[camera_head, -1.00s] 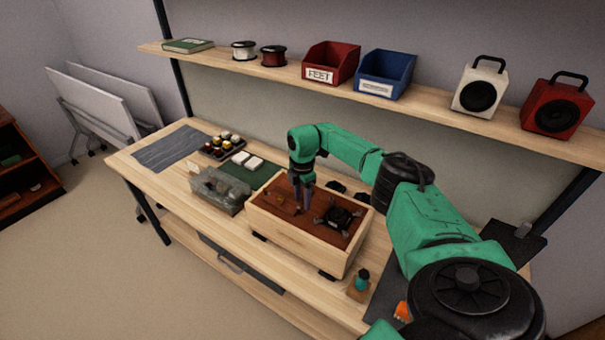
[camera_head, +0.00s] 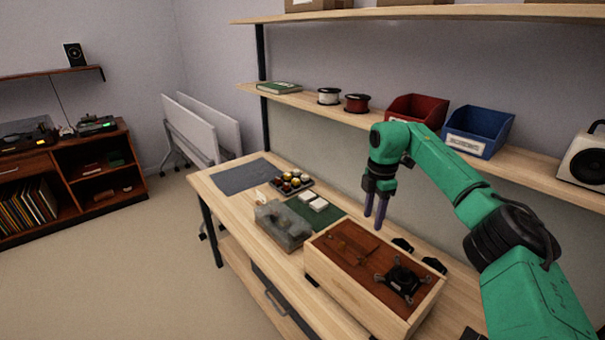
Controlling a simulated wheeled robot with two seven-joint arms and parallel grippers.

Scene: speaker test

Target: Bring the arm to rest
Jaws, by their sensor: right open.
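My right arm, green with black joints, comes in from the right side of the head view. Its gripper (camera_head: 376,212) points down above the workbench, behind the far edge of the wooden speaker box (camera_head: 372,312). The gripper is open, with nothing seen between its fingers. The box lies on the bench with its reddish-brown panel facing up. A black four-legged part (camera_head: 403,279) sits on the panel. My left gripper is not in view.
On the workbench (camera_head: 229,196) are a clear bin (camera_head: 283,226), a green mat (camera_head: 326,214), a tray of small jars (camera_head: 291,183) and a grey mat (camera_head: 245,176). A shelf above holds a red bin (camera_head: 417,109), a blue bin (camera_head: 478,133) and spools.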

